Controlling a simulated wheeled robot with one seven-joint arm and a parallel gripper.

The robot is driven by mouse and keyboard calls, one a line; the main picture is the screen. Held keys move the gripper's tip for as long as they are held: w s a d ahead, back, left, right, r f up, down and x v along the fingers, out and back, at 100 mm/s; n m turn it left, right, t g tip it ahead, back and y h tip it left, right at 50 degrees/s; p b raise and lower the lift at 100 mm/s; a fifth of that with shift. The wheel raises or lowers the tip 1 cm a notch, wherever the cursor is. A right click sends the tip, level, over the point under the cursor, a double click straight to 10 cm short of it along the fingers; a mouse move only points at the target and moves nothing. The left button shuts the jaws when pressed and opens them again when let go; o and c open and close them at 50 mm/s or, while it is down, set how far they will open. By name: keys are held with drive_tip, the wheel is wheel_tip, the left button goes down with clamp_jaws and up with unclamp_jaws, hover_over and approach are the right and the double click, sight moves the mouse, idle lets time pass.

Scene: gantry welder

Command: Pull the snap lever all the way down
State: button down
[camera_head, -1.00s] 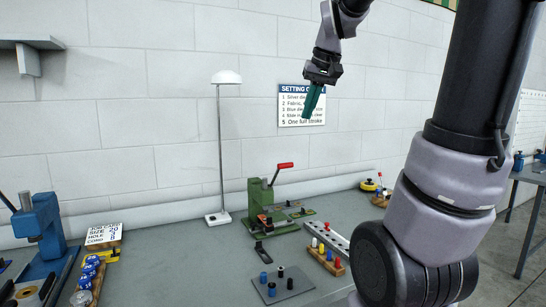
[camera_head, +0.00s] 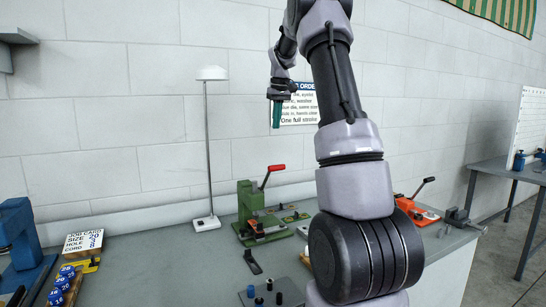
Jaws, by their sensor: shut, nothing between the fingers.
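A green hand press (camera_head: 251,205) stands on the bench near the picture's middle. Its lever has a red grip (camera_head: 276,168) and is raised, tilted up to the right. No label shows whether this is the snap lever. An orange tool (camera_head: 415,211) with a raised dark lever (camera_head: 425,184) stands farther right on the bench. My gripper (camera_head: 277,124), with teal fingers pointing down, is shut and empty. It appears above the red grip in the picture, in front of the wall sign, and touches nothing.
A white lamp (camera_head: 208,150) stands left of the green press. A dark mat (camera_head: 272,294) with small dies lies in front. A blue press (camera_head: 18,240) and job card (camera_head: 83,241) are at left. A vise (camera_head: 462,217) sits at the right bench end. My arm hides part of the bench.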

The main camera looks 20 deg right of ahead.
drive_tip(key=shift+s+f, duration=0.2)
drive_tip(key=shift+f, duration=6.35)
